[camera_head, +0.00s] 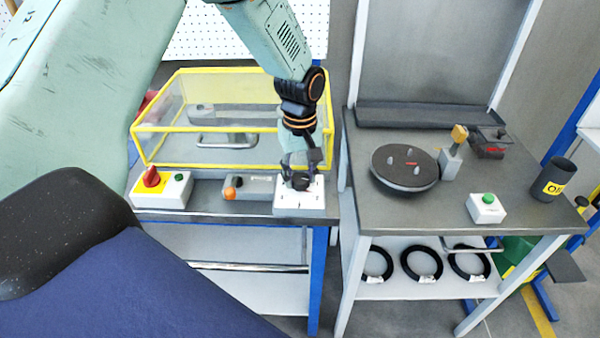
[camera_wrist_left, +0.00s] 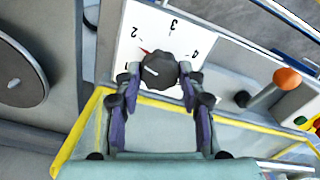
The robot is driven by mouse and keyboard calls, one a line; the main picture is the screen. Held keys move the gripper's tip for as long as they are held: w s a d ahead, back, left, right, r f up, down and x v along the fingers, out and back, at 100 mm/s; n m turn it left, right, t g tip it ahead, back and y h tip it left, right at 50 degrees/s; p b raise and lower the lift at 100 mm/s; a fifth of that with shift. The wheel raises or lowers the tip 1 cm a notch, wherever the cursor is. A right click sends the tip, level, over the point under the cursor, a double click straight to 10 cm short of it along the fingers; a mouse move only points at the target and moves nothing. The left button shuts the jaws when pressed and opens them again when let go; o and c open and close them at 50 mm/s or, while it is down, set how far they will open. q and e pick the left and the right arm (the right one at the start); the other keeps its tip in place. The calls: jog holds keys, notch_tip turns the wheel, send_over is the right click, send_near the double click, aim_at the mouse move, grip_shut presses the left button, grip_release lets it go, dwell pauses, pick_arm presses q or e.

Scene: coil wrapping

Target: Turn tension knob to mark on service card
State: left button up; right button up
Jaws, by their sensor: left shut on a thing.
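The dark tension knob (camera_head: 300,182) sits on a white box (camera_head: 301,203) at the right end of the left bench. My left gripper (camera_head: 301,163) reaches down from above and is shut on the knob. In the left wrist view the fingers (camera_wrist_left: 160,78) are on either side of the knob (camera_wrist_left: 158,66). A white dial face (camera_wrist_left: 132,52) with the numbers 2, 3 and 4 shows around it. I cannot make out a service card. My right gripper is not in view.
A clear, yellow-framed guard (camera_head: 205,130) stands behind. Left of the knob box are a grey box with an orange ball (camera_head: 230,193) and a red rotary switch (camera_head: 151,177). The right table holds a dark turntable (camera_head: 405,168), a green button box (camera_head: 487,208) and a dark cup (camera_head: 554,179).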

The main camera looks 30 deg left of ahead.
aim_at(300, 178)
pick_arm(q)
jog(key=shift+s+f, duration=0.1)
jog(key=o, duration=1.2)
notch_tip(300, 178, up, 12)
jog(key=shift+r, duration=0.1)
